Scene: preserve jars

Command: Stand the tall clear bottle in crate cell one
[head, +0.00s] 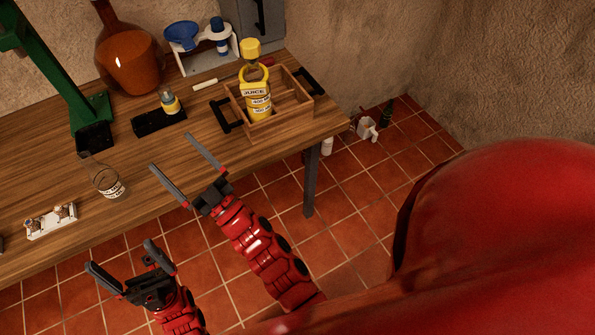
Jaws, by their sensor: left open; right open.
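A clear glass vessel with a white label low on its side (105,179), apparently the clear bottle, stands on the table at left; its outline is faint. The wooden crate (293,119) with black side handles stands near the table's right end. A yellow juice bottle (256,92) stands in its left part; the cell numbers cannot be read. My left gripper (120,254) is open and empty, in front of the table edge and below the clear vessel in the picture. My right gripper (172,152) is open and empty, its fingers over the table between the clear vessel and the crate.
A green stand (60,75), an amber jug (130,62) and a white rack with a blue funnel (182,36) are behind. A white holder (50,221) lies at front left.

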